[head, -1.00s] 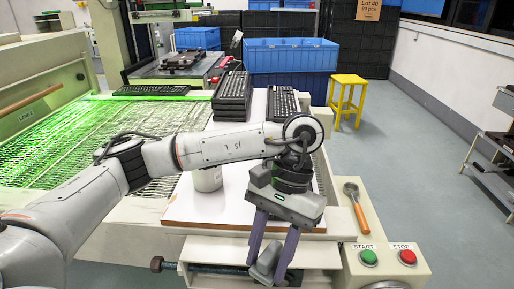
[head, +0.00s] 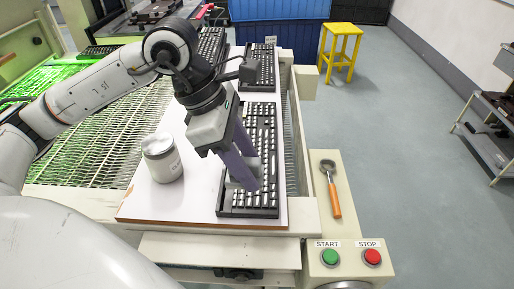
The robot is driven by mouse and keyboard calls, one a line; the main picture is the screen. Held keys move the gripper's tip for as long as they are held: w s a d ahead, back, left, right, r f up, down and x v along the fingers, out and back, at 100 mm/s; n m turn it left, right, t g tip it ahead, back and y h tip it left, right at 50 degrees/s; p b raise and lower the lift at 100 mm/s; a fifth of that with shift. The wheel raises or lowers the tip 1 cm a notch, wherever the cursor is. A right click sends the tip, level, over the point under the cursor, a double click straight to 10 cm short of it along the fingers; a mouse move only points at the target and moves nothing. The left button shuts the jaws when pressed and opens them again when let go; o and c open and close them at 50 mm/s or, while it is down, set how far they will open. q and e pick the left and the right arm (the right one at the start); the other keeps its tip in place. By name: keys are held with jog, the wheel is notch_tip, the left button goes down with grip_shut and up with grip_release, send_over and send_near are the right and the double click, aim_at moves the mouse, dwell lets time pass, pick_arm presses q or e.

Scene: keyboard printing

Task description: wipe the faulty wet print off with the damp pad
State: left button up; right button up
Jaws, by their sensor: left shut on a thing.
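My left gripper (head: 241,181) is over the front part of a black keyboard (head: 267,125) with pale keys. Its two purple-grey fingers point down and are shut on a small light-grey pad (head: 237,184). The pad is at the key tops; I cannot tell whether it touches them. The gripper hides the keyboard's middle-left keys, and I cannot make out the faulty print. My right gripper is not in view.
A white canister (head: 162,158) stands left of the keyboard on the white board (head: 150,203). Another keyboard (head: 259,68) lies behind, with a keyboard stack (head: 211,45) beside it. An orange-handled tool (head: 334,198), START button (head: 330,257) and STOP button (head: 372,257) are at right.

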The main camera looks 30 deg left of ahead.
pick_arm(q)
jog(key=shift+f+b, duration=0.55)
jog(key=shift+f, duration=0.1)
notch_tip(320, 180, down, 3)
jog(key=shift+r+b, duration=0.1)
jog(key=shift+b, duration=0.85)
jog(key=shift+f, duration=0.4)
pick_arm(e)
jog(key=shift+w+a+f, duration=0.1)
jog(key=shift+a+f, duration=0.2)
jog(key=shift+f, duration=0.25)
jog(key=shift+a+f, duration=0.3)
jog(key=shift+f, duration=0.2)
